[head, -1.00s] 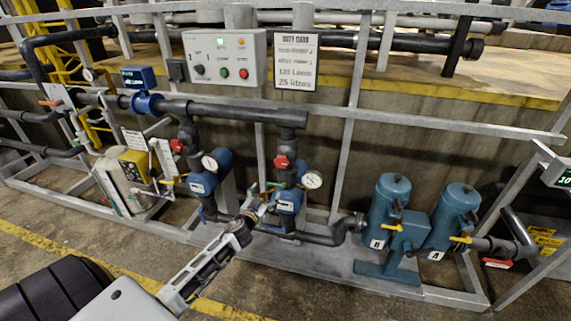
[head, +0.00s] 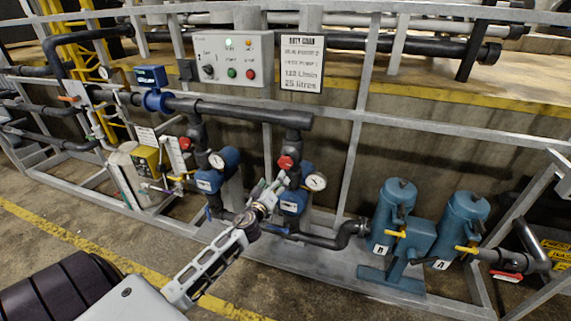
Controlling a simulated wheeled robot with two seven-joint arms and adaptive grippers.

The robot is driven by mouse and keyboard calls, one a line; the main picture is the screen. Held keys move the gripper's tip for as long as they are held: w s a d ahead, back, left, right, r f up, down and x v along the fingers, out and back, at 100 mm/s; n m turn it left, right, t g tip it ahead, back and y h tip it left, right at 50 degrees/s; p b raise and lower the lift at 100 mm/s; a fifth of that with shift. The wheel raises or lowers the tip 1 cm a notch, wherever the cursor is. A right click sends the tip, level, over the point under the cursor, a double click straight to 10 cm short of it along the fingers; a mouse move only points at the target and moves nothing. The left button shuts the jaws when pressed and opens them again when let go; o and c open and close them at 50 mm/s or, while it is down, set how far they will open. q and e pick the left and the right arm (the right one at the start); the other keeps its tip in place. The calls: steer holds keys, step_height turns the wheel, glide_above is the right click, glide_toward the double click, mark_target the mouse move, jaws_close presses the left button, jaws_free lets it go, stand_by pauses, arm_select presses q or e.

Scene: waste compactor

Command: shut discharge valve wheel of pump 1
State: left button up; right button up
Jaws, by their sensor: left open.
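Two blue pumps hang below the thick grey pipe, each with a red valve wheel on its riser. The right red wheel (head: 286,162) sits above the right pump (head: 293,202), beside a white round gauge (head: 316,182). The left red wheel (head: 185,143) sits above the left pump (head: 209,182). The pump numbers are too small to read, so I cannot tell which is pump 1. My left gripper (head: 268,190) is open, just below and left of the right red wheel, and appears apart from it. It partly covers the pipework left of the right pump. My right gripper is out of view.
A control box (head: 232,59) and duty card (head: 302,62) are fixed above the pipe. Two teal filter pots (head: 459,228) with yellow handles stand at right. Grey frame rails (head: 355,125) run around the equipment.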

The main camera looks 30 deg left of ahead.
mark_target(285, 164)
arm_select(q)
steer(key=shift+n, duration=0.9)
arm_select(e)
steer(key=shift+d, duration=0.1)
arm_select(q)
steer(key=shift+w, duration=0.15)
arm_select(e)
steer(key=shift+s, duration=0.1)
arm_select(q)
steer(key=shift+p+x, duration=0.65)
steer(key=shift+x, duration=6.05)
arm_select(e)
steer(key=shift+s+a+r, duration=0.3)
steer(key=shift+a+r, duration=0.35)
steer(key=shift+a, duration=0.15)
